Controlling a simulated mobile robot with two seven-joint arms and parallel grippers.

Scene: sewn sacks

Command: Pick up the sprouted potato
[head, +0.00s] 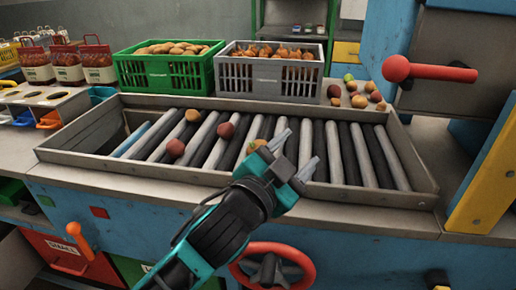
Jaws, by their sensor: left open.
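Several potatoes lie on the rollers of a shallow grey tray (75,153). Two are reddish, a front one (176,148) and one further back (226,130). A tan potato (193,115) rests near the back edge. A small yellowish-green lump (257,144) shows just left of my left gripper (295,153), partly hidden by it; it may be the sprouted potato, but sprouts are too small to make out. My left gripper is open over the middle of the rollers, with nothing seen between its fingers. My right gripper is out of view.
A green crate (165,72) of potatoes and a grey crate (268,76) of reddish-brown produce stand behind the tray. Loose produce (360,101) lies at the back right. A red-knobbed lever (430,72) juts in at right. The right rollers are clear.

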